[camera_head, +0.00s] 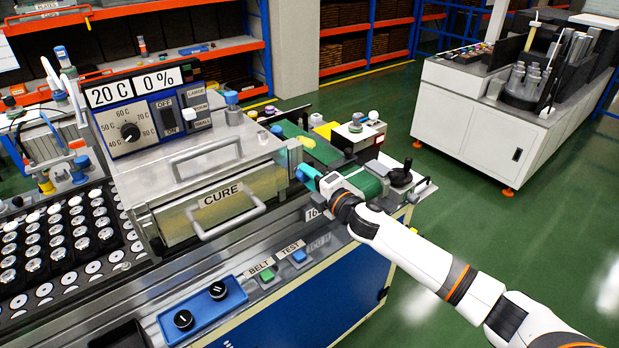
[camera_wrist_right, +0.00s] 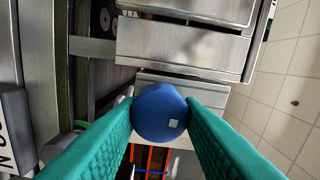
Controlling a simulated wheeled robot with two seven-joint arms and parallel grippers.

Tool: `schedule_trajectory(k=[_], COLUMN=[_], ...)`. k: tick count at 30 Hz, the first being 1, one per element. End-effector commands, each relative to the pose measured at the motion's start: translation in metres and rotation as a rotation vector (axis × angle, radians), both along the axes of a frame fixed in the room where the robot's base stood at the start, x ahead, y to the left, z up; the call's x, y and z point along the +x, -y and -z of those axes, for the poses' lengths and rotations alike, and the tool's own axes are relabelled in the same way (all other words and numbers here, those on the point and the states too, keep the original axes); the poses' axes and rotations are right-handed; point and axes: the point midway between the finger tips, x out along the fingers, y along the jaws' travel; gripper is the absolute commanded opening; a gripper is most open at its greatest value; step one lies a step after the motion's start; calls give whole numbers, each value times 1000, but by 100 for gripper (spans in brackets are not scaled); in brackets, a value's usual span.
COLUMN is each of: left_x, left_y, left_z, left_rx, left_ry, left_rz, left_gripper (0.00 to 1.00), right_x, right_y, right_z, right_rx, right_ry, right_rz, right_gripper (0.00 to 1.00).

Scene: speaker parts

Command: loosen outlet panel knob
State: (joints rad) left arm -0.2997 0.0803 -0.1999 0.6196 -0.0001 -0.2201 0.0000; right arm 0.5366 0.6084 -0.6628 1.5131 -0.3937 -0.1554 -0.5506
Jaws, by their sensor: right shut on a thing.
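In the right wrist view, a round blue knob (camera_wrist_right: 160,112) with a small pale square on its face sits between the two teal fingers of my right gripper (camera_wrist_right: 162,116). The fingers touch it on both sides and are shut on it. Behind it is a metal panel (camera_wrist_right: 183,80). In the head view, my right gripper (camera_head: 303,168) is at the right end of the metal CURE oven (camera_head: 222,172), and the held knob is hidden or too small to make out there. My left gripper is not in view.
The oven has a front handle (camera_head: 232,220). Beside it stand a dial panel (camera_head: 140,122) and a black tray (camera_head: 55,240) of round parts. Button panels (camera_head: 205,305) line the front edge. A joystick (camera_head: 401,174) stands right of my gripper. Open green floor lies to the right.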

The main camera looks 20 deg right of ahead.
Motion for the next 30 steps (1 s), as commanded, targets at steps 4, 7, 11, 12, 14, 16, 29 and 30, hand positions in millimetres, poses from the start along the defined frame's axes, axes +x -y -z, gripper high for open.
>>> schedule_trajectory(k=[4, 7, 11, 12, 14, 16, 29, 30], left_x=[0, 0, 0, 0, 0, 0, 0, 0], left_y=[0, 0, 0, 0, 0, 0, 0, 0], left_z=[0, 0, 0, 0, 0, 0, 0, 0], left_rx=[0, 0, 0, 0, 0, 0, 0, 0], left_ry=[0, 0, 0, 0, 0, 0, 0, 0], left_rz=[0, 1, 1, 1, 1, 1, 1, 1], left_gripper=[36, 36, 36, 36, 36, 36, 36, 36], right_x=[0, 0, 0, 0, 0, 0, 0, 0], right_y=[0, 0, 0, 0, 0, 0, 0, 0], right_z=[-1, -1, -1, -1, -1, -1, -2, -1], right_rx=[-66, -96, -122, -126, -130, -133, -132, -132], right_ry=[25, 36, 45, 47, 49, 50, 50, 50], right_rz=[1, 1, 1, 1, 1, 1, 1, 1], right_gripper=[11, 11, 11, 11, 11, 11, 51, 55])
